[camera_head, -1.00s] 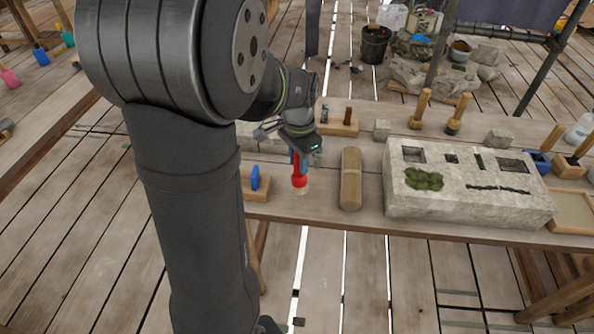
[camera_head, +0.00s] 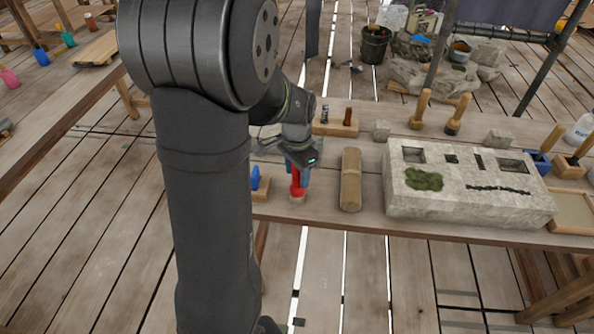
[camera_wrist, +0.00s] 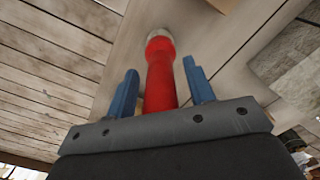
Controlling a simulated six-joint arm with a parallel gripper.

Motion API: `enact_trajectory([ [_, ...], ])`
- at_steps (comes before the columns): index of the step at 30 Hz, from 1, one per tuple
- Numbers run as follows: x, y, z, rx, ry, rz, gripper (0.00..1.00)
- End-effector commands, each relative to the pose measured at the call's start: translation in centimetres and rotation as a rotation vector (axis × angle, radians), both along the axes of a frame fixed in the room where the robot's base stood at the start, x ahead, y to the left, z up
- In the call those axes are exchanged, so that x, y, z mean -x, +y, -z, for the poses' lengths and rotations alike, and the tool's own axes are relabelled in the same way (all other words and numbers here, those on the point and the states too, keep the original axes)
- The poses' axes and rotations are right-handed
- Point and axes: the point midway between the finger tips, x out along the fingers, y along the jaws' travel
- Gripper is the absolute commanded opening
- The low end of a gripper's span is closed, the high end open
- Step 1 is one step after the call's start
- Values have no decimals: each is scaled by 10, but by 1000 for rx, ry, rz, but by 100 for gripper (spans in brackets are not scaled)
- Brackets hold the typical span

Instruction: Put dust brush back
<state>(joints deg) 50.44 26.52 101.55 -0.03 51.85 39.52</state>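A red-handled tool with a pale lower end, which I take for the dust brush (camera_head: 297,186), is upright at the bench's front edge, left of the wooden cylinder. Its pale end appears to meet the bench top; I cannot tell whether it rests in anything. My gripper (camera_head: 299,178) is around the red handle from above. In the wrist view the red handle (camera_wrist: 161,80) runs between the two blue fingers of my gripper (camera_wrist: 160,82), with a visible gap on each side. My gripper is open. My arm hides part of the bench to the left.
A wooden block with a blue piece (camera_head: 255,177) stands close left of the brush. A wooden cylinder (camera_head: 351,180) lies to the right, then a carved stone block (camera_head: 465,190). A wooden holder (camera_head: 338,125) and mallets (camera_head: 420,108) stand farther back.

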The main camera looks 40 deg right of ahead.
Motion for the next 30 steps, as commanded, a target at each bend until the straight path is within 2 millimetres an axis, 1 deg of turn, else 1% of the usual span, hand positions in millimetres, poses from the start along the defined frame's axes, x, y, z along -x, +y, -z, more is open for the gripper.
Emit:
enact_trajectory([
  [7, 0, 0, -1, 1, 0, 0, 48],
  [11, 0, -1, -13, 2, -2, 0, 48],
  [14, -1, -1, -30, 4, -3, 0, 48],
  [21, -1, -1, -83, 4, -3, 0, 48],
  [24, 0, 0, -101, 3, -2, 0, 48],
  [27, 0, 0, -113, 2, -1, 0, 48],
  [30, 0, 0, -121, 1, 0, 0, 48],
])
